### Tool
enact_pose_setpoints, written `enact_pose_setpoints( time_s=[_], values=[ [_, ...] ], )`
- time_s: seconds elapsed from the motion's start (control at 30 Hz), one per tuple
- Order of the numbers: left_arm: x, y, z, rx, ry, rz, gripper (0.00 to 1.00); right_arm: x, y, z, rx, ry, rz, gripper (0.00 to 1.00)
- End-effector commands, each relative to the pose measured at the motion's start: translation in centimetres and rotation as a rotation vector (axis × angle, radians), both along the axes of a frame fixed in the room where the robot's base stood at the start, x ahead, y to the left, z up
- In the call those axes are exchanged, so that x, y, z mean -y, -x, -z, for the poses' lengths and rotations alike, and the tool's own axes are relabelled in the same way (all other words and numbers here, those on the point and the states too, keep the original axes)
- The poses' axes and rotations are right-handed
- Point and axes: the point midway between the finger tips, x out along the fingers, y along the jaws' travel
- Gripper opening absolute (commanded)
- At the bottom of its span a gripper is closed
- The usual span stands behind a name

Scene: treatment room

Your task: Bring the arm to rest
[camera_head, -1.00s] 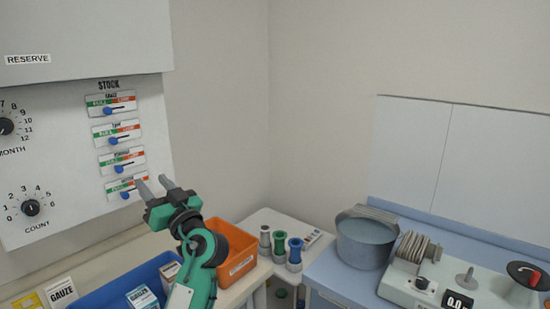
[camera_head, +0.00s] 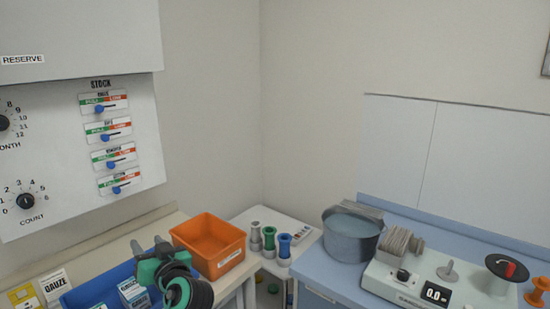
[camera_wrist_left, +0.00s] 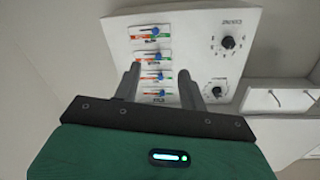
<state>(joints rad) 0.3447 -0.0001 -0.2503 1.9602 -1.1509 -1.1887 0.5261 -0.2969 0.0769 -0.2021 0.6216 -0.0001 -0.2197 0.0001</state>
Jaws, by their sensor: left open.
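My left gripper (camera_head: 147,246) is low at the left in the head view, in front of the blue tray (camera_head: 88,284) and left of the orange bin (camera_head: 210,243). Its two grey fingers are apart with nothing between them. In the left wrist view the open fingers (camera_wrist_left: 158,85) point towards the wall panel (camera_wrist_left: 186,38) with its sliders and dials, and stand clear of it. My right gripper is not in view.
The stock panel (camera_head: 75,150) hangs on the wall above. White gauze boxes (camera_head: 54,283) stand by the blue tray.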

Motion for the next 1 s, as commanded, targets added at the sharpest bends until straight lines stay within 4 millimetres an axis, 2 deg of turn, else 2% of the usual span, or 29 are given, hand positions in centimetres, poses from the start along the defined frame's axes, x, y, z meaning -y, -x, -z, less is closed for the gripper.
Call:
enact_pose_setpoints(
  time_s=[0.2, 0.27, 0.4, 0.5, 0.6, 0.7, 1.0],
  values=[
    [-0.7, 5.1, 10.5, -0.267, 0.140, 0.077, 0.42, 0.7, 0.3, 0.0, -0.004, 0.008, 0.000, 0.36],
    [-0.6, 7.0, 13.3, -0.348, 0.182, 0.108, 0.42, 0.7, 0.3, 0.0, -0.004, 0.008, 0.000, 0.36],
    [0.0, 12.2, 19.2, -0.539, 0.275, 0.185, 0.42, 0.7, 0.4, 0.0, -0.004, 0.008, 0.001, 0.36],
    [0.8, 16.3, 22.6, -0.671, 0.338, 0.249, 0.42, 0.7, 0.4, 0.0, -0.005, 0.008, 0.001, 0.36],
    [1.7, 20.6, 25.3, -0.798, 0.401, 0.320, 0.42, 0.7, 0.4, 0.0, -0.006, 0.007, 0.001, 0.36],
    [2.7, 24.5, 27.1, -0.906, 0.452, 0.388, 0.42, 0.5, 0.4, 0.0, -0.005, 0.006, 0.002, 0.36],
    [5.1, 32.7, 29.2, -1.110, 0.556, 0.543, 0.42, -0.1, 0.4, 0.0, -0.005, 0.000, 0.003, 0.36]
  ],
)
